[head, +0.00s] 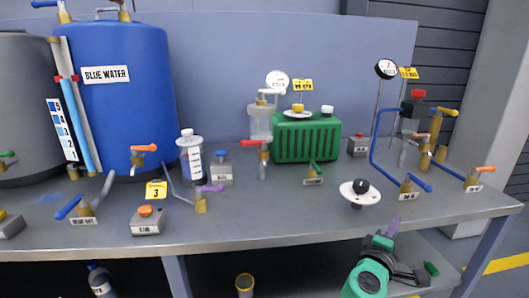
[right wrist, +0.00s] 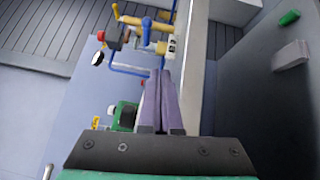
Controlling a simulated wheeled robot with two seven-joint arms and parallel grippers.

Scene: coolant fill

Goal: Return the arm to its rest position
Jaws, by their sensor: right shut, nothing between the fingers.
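My right gripper (head: 394,226) is at the lower right in the head view, in front of the bench's front edge and below the round white dial plate (head: 360,193). Its purple fingers are together with nothing between them, and they point up toward the bench. In the right wrist view the gripper (right wrist: 159,75) shows its two fingers side by side, shut and empty. It appears apart from the bench fittings. My left gripper is in neither view.
The grey bench (head: 270,218) holds a blue water tank (head: 120,110), a green ribbed tank (head: 306,141), and several valves and gauges. Blue pipework (head: 375,140) rises at the right. Below the bench are a dark bottle (head: 101,281) and a yellow-rimmed cup (head: 244,284).

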